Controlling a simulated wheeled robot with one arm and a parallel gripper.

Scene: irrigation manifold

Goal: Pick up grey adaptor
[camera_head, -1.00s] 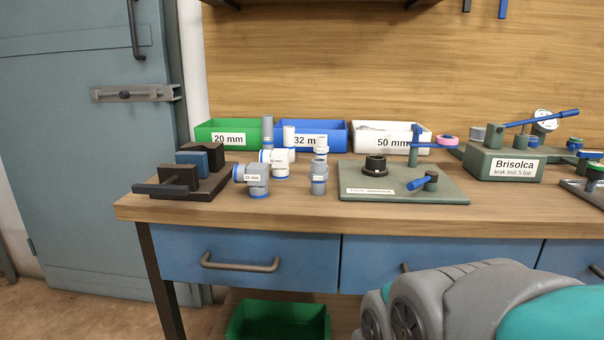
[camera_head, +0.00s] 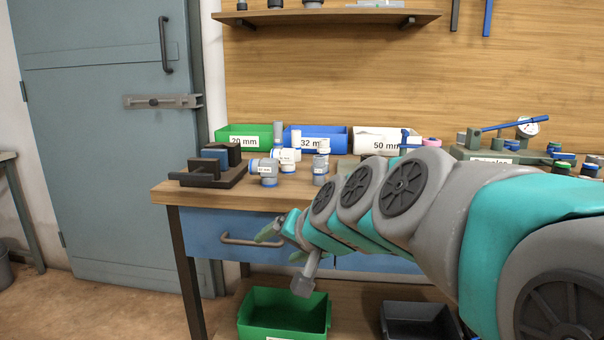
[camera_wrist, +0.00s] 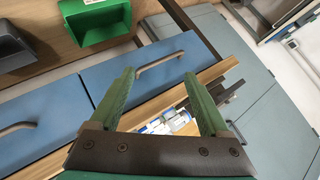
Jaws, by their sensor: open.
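Several pipe fittings stand on the bench top. A grey upright fitting with a blue ring (camera_head: 320,174), which looks like the grey adaptor, stands to the right of a grey elbow (camera_head: 264,167). A taller grey piece (camera_head: 278,133) stands behind, so I cannot be sure which one is the adaptor. My gripper (camera_head: 283,243) is open and empty in front of the drawer, below the bench top. In the wrist view, my gripper (camera_wrist: 160,76) has its green fingers spread, with blurred white, blue and grey fittings (camera_wrist: 170,123) beyond, partly hidden by the gripper body.
Green (camera_head: 244,139), blue (camera_head: 330,145) and white (camera_head: 368,135) bins line the back of the bench. A dark vise (camera_head: 212,167) sits at the left. A green crate (camera_head: 246,321) and a black crate (camera_head: 420,311) sit below. My arm hides the bench's right part.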

